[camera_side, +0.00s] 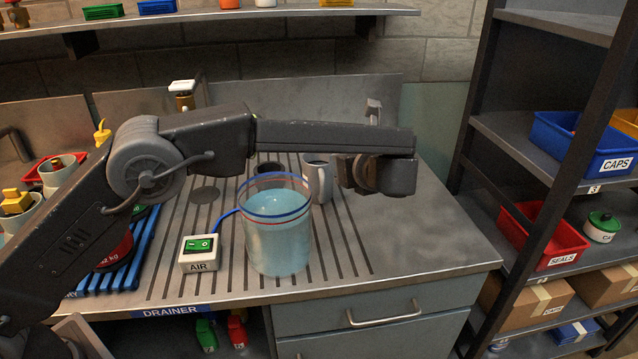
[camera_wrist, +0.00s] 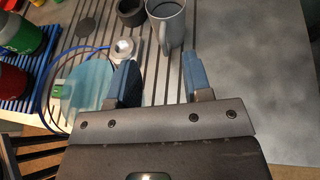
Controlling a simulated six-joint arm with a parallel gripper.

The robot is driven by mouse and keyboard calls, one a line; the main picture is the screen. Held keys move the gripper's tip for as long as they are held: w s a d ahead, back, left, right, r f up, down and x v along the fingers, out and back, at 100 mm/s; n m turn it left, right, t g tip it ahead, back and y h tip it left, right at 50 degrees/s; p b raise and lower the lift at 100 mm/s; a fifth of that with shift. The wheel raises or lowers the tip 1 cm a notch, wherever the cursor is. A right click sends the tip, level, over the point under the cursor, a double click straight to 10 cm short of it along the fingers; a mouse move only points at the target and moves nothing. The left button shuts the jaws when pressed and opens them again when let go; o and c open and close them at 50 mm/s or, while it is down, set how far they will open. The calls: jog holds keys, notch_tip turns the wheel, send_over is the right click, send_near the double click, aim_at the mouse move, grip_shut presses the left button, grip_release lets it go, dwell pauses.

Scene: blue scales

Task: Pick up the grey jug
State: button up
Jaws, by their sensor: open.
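The grey jug (camera_side: 319,180) stands upright on the slotted drainer, behind and right of the clear water tank. In the wrist view the jug (camera_wrist: 172,28) is at the top middle, with dark contents or a dark inside and its handle turned down toward my gripper. My gripper (camera_wrist: 158,80) is open, with two blue-padded fingers apart and nothing between them. The jug lies beyond the fingertips, roughly in line with the gap. In the side view my gripper (camera_side: 372,172) is just right of the jug; its fingertips are hard to make out there.
The water tank (camera_side: 278,240) with a blue hose stands in front of the jug. A white AIR switch box (camera_side: 199,254) is left of it. A dark round cup (camera_wrist: 130,12) stands left of the jug. Bare grey counter (camera_side: 440,235) lies to the right, before a shelf rack.

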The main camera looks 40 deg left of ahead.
send_near(324, 191)
jog(key=x, duration=0.5)
jog(key=shift+w+d+f, duration=0.1)
jog(key=shift+w+f, duration=0.1)
jog(key=shift+w, duration=0.1)
jog(key=shift+s+a+x, duration=0.15)
jog(key=shift+x, duration=1.3)
jog(key=shift+s+a+x, duration=0.1)
jog(key=shift+s+x, duration=0.05)
jog(key=shift+x, duration=1.3)
jog(key=shift+r, duration=0.15)
grip_shut()
